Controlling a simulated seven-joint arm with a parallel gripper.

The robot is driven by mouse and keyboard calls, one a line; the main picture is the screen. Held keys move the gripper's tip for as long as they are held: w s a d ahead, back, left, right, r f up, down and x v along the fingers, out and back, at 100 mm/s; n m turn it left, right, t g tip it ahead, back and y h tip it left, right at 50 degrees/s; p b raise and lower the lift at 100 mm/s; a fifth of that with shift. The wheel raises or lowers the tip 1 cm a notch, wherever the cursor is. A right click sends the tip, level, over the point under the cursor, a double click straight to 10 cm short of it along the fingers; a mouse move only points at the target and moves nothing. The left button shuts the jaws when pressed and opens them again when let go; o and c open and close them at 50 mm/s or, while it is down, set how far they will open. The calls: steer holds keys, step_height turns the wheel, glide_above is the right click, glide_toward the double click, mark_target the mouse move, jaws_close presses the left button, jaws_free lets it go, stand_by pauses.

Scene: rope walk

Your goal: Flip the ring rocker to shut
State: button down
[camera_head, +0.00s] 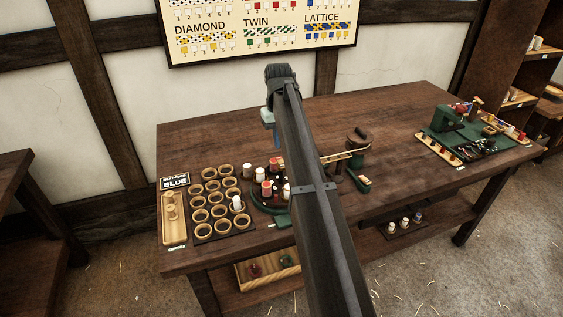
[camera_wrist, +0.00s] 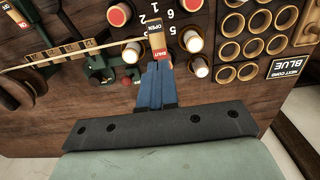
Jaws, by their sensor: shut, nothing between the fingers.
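The ring rocker (camera_wrist: 155,38) shows in the wrist view as a small tan block with a dark OPEN label at its far end and a red SHUT label at its near end. My gripper (camera_wrist: 158,67) has blue fingers, shut and empty. Their tips are right at the SHUT end; I cannot tell whether they touch it. Which way the rocker is tilted is unclear. In the head view the rocker is not discernible, and my arm crosses in front of part of the ring (camera_head: 262,207). My gripper (camera_head: 268,120) shows there only partly, as a bluish piece.
Red- and white-topped bobbins (camera_wrist: 193,41) stand around the numbered ring close to my fingers. A rack of round wooden cups (camera_head: 212,213) and a BLUE sign (camera_head: 175,182) are at the left. A green machine (camera_head: 450,130) stands far right.

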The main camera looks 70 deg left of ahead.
mark_target(279, 158)
steer(key=shift+r, duration=1.65)
